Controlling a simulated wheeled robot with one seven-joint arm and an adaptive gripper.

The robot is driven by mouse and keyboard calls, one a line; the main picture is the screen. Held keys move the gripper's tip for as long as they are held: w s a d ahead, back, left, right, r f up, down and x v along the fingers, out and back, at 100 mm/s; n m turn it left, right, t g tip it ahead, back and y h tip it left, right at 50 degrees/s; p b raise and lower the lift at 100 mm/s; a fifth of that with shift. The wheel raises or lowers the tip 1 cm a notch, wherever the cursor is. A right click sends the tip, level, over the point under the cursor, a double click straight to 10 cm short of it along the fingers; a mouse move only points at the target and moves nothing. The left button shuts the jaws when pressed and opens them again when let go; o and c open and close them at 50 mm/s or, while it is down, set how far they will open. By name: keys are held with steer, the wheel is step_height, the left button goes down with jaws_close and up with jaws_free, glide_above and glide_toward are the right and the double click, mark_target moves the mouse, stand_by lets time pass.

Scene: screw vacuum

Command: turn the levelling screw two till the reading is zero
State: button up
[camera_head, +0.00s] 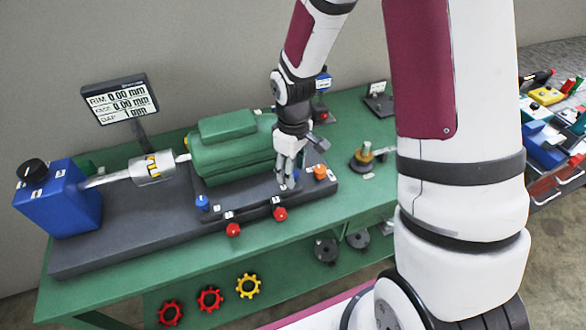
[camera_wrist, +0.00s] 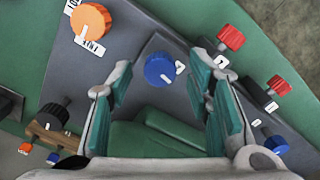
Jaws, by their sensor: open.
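My gripper (camera_head: 287,184) points down, open, over the near right end of the green motor's dark base. In the wrist view its fingertips (camera_wrist: 160,82) stand apart, with a blue knob (camera_wrist: 160,69) showing between them and beyond. I cannot tell its height above the knob. A larger orange knob (camera_wrist: 91,21) is at upper left; it also shows in the head view (camera_head: 320,171). Two red knobs (camera_wrist: 231,37) (camera_wrist: 279,85) are at right. Which knob is levelling screw two is unclear; the labels are too small. The display (camera_head: 118,101) shows 0.00 mm on its upper two lines.
The green motor (camera_head: 232,150) stands beside the gripper. A shaft coupling (camera_head: 152,168) links towards a blue block (camera_head: 60,198) at left. Another blue knob (camera_head: 202,203) is at the base's near left. Coloured rings (camera_head: 210,299) lie on the lower shelf. The table's front strip is clear.

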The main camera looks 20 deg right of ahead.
step_height(320, 180, up, 12)
steer(key=shift+f, duration=0.2)
steer(key=shift+r, duration=0.1)
stand_by(0.5)
steer(key=s+r+m+t, duration=0.5)
steer(key=s+r+m, duration=0.2)
steer(key=s+r, duration=0.9)
steer(key=s, duration=0.4)
steer(key=shift+d, duration=0.15)
stand_by(1.9)
